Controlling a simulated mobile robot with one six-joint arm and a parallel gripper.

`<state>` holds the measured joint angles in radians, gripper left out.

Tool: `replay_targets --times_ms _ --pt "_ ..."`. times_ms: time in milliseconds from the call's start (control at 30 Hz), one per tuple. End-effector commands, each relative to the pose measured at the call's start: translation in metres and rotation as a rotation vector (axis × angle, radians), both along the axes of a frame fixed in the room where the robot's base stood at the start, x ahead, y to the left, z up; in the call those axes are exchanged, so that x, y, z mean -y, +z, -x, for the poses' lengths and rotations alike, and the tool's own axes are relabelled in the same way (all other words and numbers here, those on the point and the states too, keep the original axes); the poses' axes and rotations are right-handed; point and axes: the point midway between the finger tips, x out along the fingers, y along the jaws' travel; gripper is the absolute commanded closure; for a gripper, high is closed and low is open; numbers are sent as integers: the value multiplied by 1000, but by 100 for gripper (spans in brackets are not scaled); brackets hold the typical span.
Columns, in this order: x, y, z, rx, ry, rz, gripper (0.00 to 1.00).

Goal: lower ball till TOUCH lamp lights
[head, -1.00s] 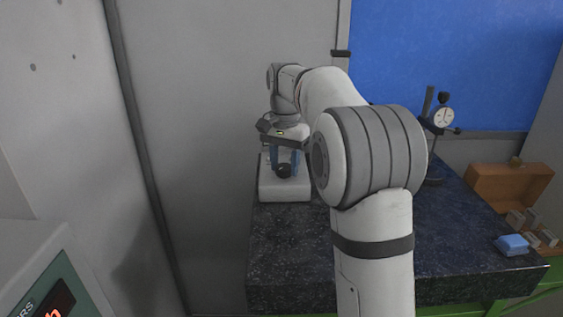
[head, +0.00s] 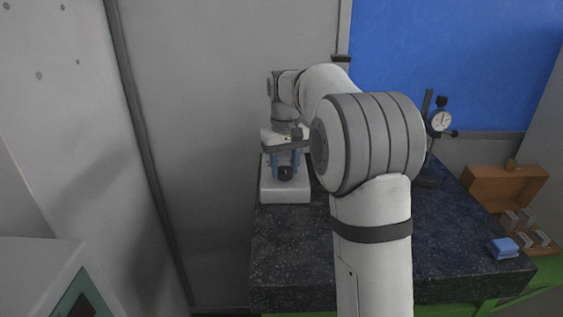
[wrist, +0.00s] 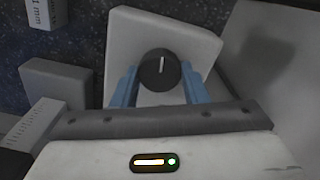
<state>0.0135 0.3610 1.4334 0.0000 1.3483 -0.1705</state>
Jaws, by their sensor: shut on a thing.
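A black round knob (wrist: 151,74) with a white index line sits on a pale instrument base (wrist: 133,28) in the wrist view. My gripper (wrist: 159,72) has its blue fingers shut on either side of the knob. In the head view my gripper (head: 285,171) points down over the same pale base (head: 285,193) at the bench's left end, with the knob (head: 286,174) between its fingers. I cannot make out the ball or a TOUCH lamp in either view.
A dial gauge on a stand (head: 439,121) is at the back right of the dark stone bench (head: 290,260). A blue block (head: 502,247), an open wooden box (head: 490,182) and small grey blocks lie at far right. A cabinet with a green panel (head: 82,298) is at lower left.

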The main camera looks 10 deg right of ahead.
Motion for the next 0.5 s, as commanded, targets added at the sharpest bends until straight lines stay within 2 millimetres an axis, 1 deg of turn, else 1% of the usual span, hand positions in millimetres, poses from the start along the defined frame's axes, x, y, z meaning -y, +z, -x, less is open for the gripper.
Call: replay_targets --times_ms 33,500 --pt "0 4 -2 10 45 0 83" --pt "0 4 -2 11 483 2 83"
